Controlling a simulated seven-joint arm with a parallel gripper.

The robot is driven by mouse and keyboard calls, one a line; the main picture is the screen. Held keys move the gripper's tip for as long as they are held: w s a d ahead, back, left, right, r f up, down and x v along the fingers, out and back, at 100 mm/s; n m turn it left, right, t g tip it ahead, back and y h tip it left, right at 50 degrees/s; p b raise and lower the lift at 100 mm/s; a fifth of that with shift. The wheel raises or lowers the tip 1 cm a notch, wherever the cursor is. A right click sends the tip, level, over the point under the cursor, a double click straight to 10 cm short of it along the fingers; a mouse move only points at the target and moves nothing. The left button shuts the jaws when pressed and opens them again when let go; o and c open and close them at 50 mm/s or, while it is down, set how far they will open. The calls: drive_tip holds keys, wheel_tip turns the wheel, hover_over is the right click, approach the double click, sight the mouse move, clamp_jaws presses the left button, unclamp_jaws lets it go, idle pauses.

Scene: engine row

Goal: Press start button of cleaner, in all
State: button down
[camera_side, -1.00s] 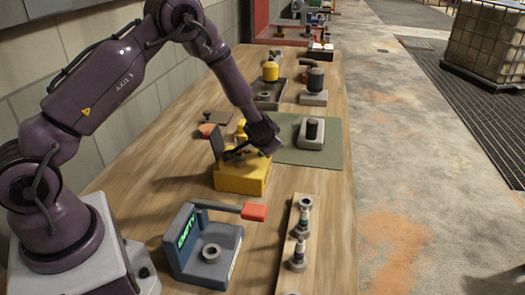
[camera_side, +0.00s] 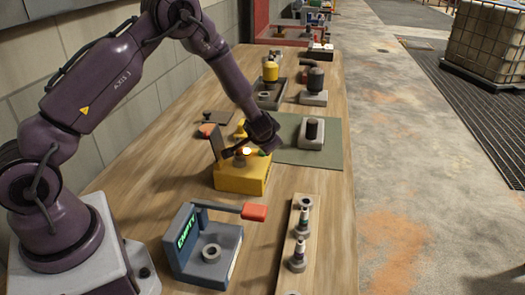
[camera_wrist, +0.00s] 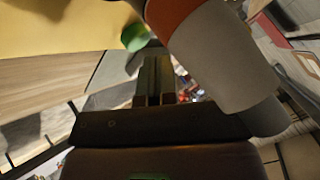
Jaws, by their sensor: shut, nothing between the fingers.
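My gripper (camera_side: 268,147) is just above the cleaner's right part, close to the green spot. In the wrist view its fingers (camera_wrist: 153,80) are together and empty, just below the green button; I cannot tell whether they touch it.
A grey cylinder with an orange-red band (camera_wrist: 215,50) is close beside the fingers in the wrist view. A grey tester reading "EMPTY" (camera_side: 187,232) and a wooden rack (camera_side: 301,215) with spark plugs are in front. A green mat (camera_side: 325,155) lies behind right.

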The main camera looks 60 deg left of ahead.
drive_tip(key=shift+r, duration=0.25)
drive_tip(key=shift+r, duration=2.5)
